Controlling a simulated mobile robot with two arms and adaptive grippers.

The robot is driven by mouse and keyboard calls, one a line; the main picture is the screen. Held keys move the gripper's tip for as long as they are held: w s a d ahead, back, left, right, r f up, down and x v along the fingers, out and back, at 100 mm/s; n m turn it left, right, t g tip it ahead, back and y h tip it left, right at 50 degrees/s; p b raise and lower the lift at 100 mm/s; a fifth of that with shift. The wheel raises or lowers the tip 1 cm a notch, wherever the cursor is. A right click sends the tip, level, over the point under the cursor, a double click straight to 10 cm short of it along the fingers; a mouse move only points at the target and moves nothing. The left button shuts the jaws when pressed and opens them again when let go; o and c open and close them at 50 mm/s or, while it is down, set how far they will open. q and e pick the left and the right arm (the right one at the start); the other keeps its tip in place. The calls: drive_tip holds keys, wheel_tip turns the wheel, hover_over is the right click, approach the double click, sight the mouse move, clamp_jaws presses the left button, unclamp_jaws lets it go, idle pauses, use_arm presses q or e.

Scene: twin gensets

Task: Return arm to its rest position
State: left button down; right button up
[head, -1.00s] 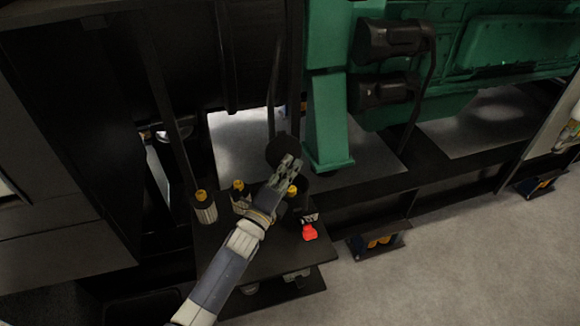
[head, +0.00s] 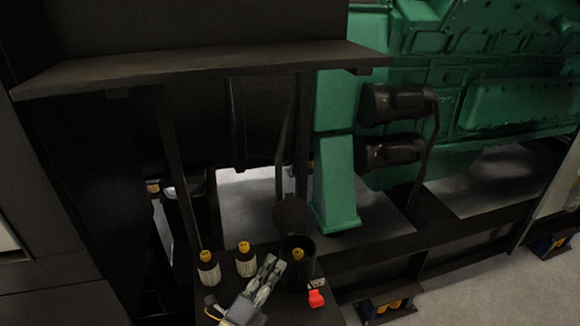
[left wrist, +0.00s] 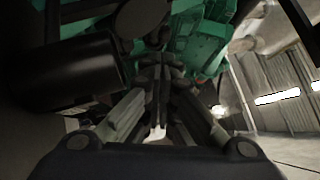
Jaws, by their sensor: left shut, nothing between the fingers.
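My left gripper (head: 268,276) is at the bottom middle of the head view, above a dark shelf. Its fingers are together with nothing between them; in the left wrist view the closed fingers (left wrist: 157,100) point away from the camera. Just right of the fingertips is a dark open cup (head: 312,248) with a yellow-topped piece (head: 297,254) in it and a round lid (head: 290,213) raised behind. My right gripper is in neither view.
Two yellow-topped cylinders (head: 208,266) (head: 245,259) stand left of the gripper. A red knob (head: 316,298) is at its right. The green engine (head: 337,190) and a dark frame rail (head: 430,235) stand behind. A dark ledge (head: 200,62) spans above. Open floor (head: 480,285) is at the lower right.

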use_arm(q)
drive_tip(key=s+a+f+n+g+y, duration=0.6)
drive_tip(key=s+a+f+n+y, duration=0.3)
drive_tip(key=n, duration=0.6)
drive_tip(key=s+a+f+n+g, duration=0.1)
drive_tip(key=s+a+n+g, duration=0.3)
drive_tip(key=s, duration=0.6)
drive_tip(key=s+a+f+n+g, duration=0.1)
drive_tip(key=s+n+g, duration=0.45)
drive_tip(key=s, duration=0.45)
wheel_tip(320, 180, down, 25)
drive_tip(key=s, duration=0.1)
drive_tip(key=s+a+f+g+b, duration=0.1)
drive_tip(key=s+a+f+g, duration=0.1)
drive_tip(key=s+f, duration=1.5)
drive_tip(key=shift+s+a+f+y+b, duration=0.3)
drive_tip(key=shift+s+a+f+y, duration=0.1)
drive_tip(key=shift+a+f, duration=0.25)
